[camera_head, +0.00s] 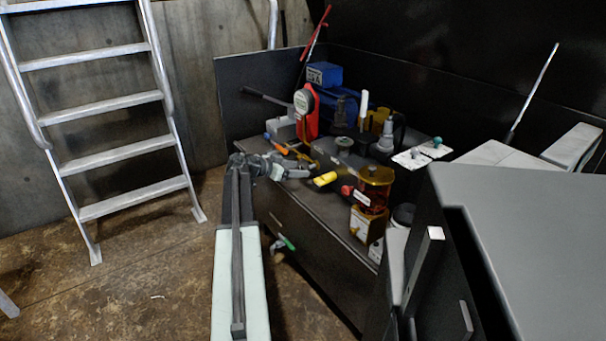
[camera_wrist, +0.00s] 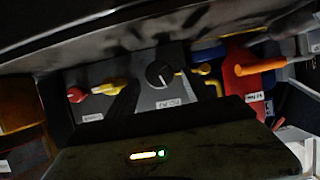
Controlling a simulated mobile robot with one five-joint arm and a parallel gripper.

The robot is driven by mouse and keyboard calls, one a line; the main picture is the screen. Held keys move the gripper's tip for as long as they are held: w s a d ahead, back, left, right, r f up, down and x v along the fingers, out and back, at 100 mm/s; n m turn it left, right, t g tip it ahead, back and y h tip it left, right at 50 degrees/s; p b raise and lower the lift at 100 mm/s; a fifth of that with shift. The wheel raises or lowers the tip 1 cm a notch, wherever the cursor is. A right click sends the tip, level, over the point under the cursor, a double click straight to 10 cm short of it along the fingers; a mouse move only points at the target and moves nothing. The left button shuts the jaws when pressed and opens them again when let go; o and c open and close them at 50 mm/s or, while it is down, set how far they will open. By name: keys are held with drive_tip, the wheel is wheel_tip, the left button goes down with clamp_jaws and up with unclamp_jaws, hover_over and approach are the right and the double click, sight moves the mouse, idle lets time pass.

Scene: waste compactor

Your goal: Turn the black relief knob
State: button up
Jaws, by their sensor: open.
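The black relief knob (camera_wrist: 160,73) shows in the wrist view as a round black dial with a pale mark. It sits on a grey labelled plate (camera_wrist: 166,101), above the middle of the picture. Dark shadows fall on both sides of it. My gripper (camera_head: 290,167) reaches over the left part of the bench in the head view, its jaws open and empty. I cannot clearly pick out the knob in the head view; my gripper may hide it. No contact between the gripper and the knob can be made out.
Beside the knob are a yellow handle (camera_wrist: 111,87), a red handle (camera_wrist: 77,94) and an orange handle (camera_wrist: 259,67). A ladder (camera_head: 110,105) leans at left.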

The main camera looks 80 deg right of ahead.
sight(300, 168)
drive_tip(key=x, duration=0.3)
drive_tip(key=shift+f+b, duration=0.1)
drive_tip(key=shift+b, duration=0.2)
drive_tip(key=c, duration=1)
drive_tip(key=shift+d, duration=0.3)
clamp_jaws()
drive_tip(key=shift+a, duration=0.25)
drive_tip(key=n+g+y+b, duration=0.1)
drive_tip(key=n, duration=0.1)
drive_tip(key=n+g, duration=0.1)
drive_tip(key=n, duration=0.1)
drive_tip(key=shift+w+d+f+y+b, duration=0.1)
drive_tip(key=shift+w+f+y+b, duration=0.1)
drive_tip(key=shift+y+b, duration=0.2)
drive_tip(key=n+g+b, duration=0.1)
drive_tip(key=n, duration=0.1)
drive_tip(key=shift+n+y+b, duration=0.3)
drive_tip(key=shift+y+b, duration=0.05)
drive_tip(key=shift+y, duration=0.05)
drive_tip(key=shift+n+g+b, duration=0.6)
drive_tip(key=shift+n, duration=0.2)
